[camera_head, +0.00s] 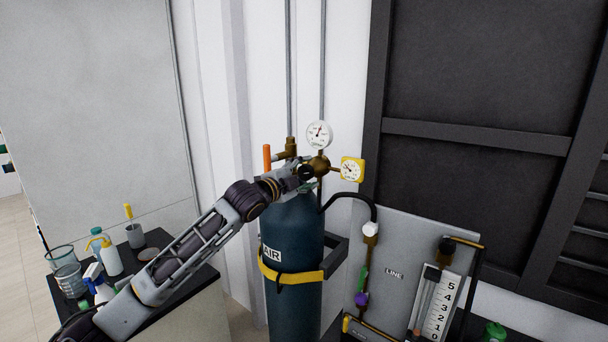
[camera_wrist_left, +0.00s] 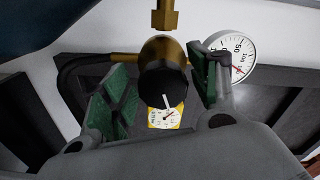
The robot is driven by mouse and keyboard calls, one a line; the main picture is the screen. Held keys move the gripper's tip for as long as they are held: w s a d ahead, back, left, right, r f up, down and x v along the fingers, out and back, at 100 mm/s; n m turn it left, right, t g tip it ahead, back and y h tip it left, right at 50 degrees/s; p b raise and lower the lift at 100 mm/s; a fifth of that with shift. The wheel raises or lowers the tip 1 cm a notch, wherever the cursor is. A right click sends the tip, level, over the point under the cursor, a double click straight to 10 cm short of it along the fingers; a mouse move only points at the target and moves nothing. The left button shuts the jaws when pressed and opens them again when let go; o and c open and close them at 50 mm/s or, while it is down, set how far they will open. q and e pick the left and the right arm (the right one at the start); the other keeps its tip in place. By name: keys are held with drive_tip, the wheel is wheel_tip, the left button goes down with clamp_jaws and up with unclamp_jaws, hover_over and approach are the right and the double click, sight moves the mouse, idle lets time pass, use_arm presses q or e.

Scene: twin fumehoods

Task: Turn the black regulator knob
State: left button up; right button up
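The black regulator knob (camera_head: 306,172) sits on the brass regulator (camera_head: 319,165) at the top of a dark teal AIR cylinder (camera_head: 293,225). In the left wrist view the knob (camera_wrist_left: 163,84) faces the camera, with a white mark on it. My left gripper (camera_head: 292,179) reaches the regulator from the left. Its green-padded fingers (camera_wrist_left: 164,78) are spread, one on each side of the knob. A gap shows on the left; on the right, I cannot tell whether the finger touches. My right gripper is in neither view.
A white gauge (camera_head: 319,134) and a yellow gauge (camera_head: 352,169) sit close to the knob. An orange-handled valve (camera_head: 267,158) is just left. A yellow strap (camera_head: 290,275) holds the cylinder. A LINE panel (camera_head: 394,250) stands right; bottles and beakers stand on a black-topped bench (camera_head: 158,238) at left.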

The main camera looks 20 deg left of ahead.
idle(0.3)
use_arm(q)
drive_tip(key=shift+s+a, duration=0.1)
drive_tip(key=v, duration=1.1)
drive_tip(key=shift+s, duration=0.4)
drive_tip(key=shift+a, duration=0.1)
idle(0.7)
